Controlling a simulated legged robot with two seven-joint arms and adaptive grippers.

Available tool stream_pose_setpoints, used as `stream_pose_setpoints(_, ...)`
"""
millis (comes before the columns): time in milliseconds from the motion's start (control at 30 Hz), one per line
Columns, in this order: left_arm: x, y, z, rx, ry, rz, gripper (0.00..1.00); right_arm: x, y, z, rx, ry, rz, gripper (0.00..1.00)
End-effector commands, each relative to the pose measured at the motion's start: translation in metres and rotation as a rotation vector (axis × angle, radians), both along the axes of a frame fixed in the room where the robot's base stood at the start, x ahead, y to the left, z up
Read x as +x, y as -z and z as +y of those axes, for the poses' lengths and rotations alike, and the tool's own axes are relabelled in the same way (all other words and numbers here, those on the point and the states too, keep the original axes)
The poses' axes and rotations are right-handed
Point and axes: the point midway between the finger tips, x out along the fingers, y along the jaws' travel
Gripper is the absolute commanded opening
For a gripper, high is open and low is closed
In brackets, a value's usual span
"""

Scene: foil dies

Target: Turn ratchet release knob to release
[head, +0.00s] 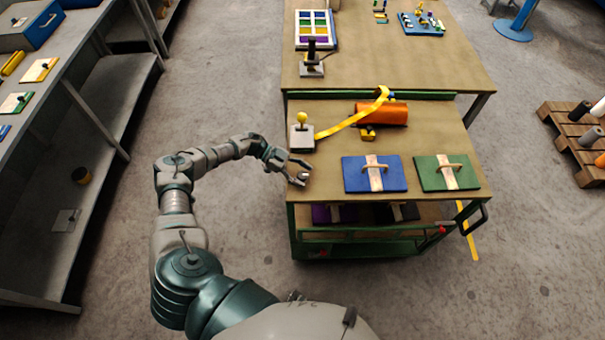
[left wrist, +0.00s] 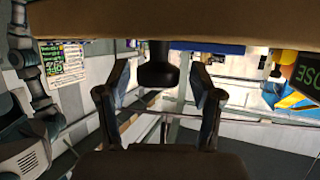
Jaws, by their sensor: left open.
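My left gripper (head: 300,174) is open at the left front corner of the cart top (head: 330,187). In the left wrist view, a dark knob-like piece (left wrist: 158,68) shows between and beyond the open fingers (left wrist: 159,78), just below a brown edge. I cannot tell whether it is the release knob or whether a finger touches it. On the cart, a pale box with a yellow ball-topped lever (head: 301,118) stands behind the gripper. A yellow strap (head: 345,125) runs from near it over an orange cylinder (head: 384,114). My right gripper is not in view.
A blue board (head: 352,181) and a green board (head: 433,178) with handles lie right of the gripper. A second bench (head: 400,62) adjoins behind. Shelving (head: 95,130) stands at the left, a pallet (head: 565,135) at the right. The floor between shelving and cart is clear.

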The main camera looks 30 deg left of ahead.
Motion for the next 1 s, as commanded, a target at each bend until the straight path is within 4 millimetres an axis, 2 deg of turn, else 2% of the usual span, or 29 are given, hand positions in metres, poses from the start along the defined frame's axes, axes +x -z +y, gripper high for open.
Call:
stream_pose_setpoints(167, -0.002, -0.009, 0.023, 0.002, -0.004, 0.0, 0.66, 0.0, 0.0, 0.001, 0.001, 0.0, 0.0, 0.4)
stream_pose_setpoints(433, -0.009, -0.03, 0.079, 0.001, -0.004, 0.0, 0.66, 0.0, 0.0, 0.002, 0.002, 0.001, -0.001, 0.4)
stream_pose_setpoints(600, -0.012, -0.04, 0.102, 0.0, -0.002, 0.0, 0.66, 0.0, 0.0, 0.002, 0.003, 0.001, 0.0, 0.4)
stream_pose_setpoints(767, -0.013, -0.043, 0.109, 0.0, -0.001, 0.001, 0.66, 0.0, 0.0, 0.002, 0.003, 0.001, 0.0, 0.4)
stream_pose_setpoints(1000, -0.013, -0.044, 0.109, 0.0, -0.001, 0.001, 0.66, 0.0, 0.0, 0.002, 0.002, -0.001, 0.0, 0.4)
